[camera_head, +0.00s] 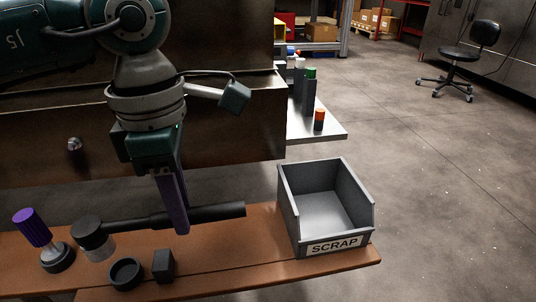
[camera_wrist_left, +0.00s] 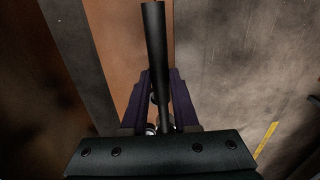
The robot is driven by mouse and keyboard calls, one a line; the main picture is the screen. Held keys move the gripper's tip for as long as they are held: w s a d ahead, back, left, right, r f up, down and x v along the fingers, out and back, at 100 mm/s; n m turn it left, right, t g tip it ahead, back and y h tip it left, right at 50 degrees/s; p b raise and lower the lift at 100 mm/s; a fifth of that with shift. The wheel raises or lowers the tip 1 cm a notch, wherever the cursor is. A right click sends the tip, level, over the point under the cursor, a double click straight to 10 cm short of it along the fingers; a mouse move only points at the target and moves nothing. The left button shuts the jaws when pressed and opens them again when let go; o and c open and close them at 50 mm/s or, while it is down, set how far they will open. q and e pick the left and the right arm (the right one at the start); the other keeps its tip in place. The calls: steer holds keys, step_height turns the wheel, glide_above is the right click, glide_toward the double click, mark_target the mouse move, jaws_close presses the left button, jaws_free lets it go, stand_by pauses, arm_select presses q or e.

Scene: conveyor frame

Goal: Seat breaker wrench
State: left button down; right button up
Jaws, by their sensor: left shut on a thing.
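The breaker wrench (camera_head: 222,211) is a long black bar with a thicker sleeve near its middle. It lies roughly level just above the brown bench, its handle pointing right toward the bin. Its left end meets a dark round head (camera_head: 90,230) above a pale grey cylinder (camera_head: 98,251); whether that cylinder is joined to the wrench I cannot tell. My left gripper (camera_head: 177,216), with purple fingers pointing down, is shut on the wrench's middle part. The wrist view shows the black bar (camera_wrist_left: 154,50) between the purple fingers. My right gripper is not in view.
A grey SCRAP bin (camera_head: 292,212) stands at the bench's right end. A purple-capped piece (camera_head: 31,225) leans by a dark round base (camera_head: 58,259) at left. A black ring (camera_head: 125,274) and small dark block (camera_head: 163,265) sit in front. A metal wall (camera_head: 235,130) rises behind.

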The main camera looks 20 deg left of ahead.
arm_select(q)
steer(key=shift+w+a+f+b, duration=0.1)
steer(key=shift+w+f+b, duration=0.15)
steer(key=shift+f, duration=0.2)
steer(key=shift+w+a+f+b, duration=0.1)
steer(key=shift+w+f, duration=0.2)
steer(key=shift+f, duration=0.1)
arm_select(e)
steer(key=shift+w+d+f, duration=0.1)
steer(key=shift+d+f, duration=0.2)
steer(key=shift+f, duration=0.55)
arm_select(q)
steer(key=shift+f+b, duration=1.8)
steer(key=shift+f, duration=0.4)
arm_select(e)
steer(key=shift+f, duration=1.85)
arm_select(q)
steer(key=shift+f, duration=0.1)
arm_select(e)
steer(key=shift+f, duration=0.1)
arm_select(q)
steer(key=shift+f+b, duration=1.25)
steer(key=shift+f, duration=0.2)
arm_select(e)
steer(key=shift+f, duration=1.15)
arm_select(q)
steer(key=c, duration=0.6)
jaws_free()
